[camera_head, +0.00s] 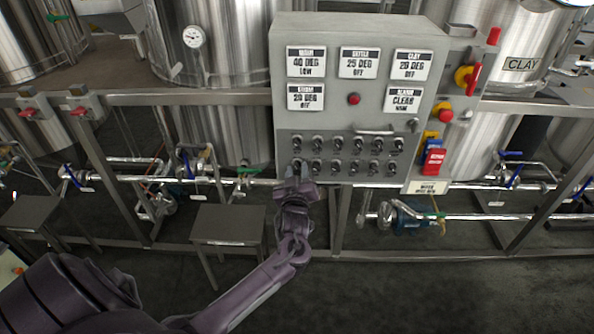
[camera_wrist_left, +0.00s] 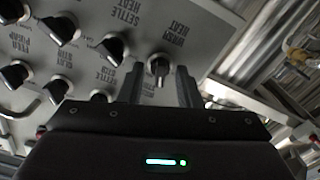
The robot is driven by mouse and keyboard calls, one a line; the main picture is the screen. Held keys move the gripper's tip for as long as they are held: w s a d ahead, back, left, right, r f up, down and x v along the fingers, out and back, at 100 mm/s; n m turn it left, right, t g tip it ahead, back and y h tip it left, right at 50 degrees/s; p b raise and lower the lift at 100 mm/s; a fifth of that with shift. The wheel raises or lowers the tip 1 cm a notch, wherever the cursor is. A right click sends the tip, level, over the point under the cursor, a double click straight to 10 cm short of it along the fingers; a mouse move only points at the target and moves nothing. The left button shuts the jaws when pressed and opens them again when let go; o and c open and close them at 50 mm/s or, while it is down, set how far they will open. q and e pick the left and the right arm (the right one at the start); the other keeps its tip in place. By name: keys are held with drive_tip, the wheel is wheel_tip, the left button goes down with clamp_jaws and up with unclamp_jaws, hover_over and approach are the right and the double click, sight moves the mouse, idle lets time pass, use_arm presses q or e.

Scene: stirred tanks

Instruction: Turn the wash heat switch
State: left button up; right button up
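The wash heat switch (camera_wrist_left: 158,66) is a black round knob with a light mark, on the grey control panel. Its label shows beside it in the left wrist view. My left gripper (camera_wrist_left: 160,72) is open, with one finger on each side of this knob in that view. I cannot tell whether the fingers touch it. In the head view my left gripper (camera_head: 296,172) is at the lower left corner of the panel (camera_head: 262,95), by the leftmost lower knobs, and partly covers that spot. My right gripper is not in view.
Other black knobs (camera_head: 337,142) sit close by in two rows, including the settle heat knob (camera_wrist_left: 110,46). Red emergency-type buttons (camera_head: 445,112) are at the panel's right. A steel pipe (camera_head: 250,183) runs below the panel. A small grey table (camera_head: 228,224) stands at lower left.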

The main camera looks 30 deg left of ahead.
use_arm(q)
drive_tip(key=shift+w+a, duration=0.15)
drive_tip(key=shift+c, duration=0.4)
clamp_jaws()
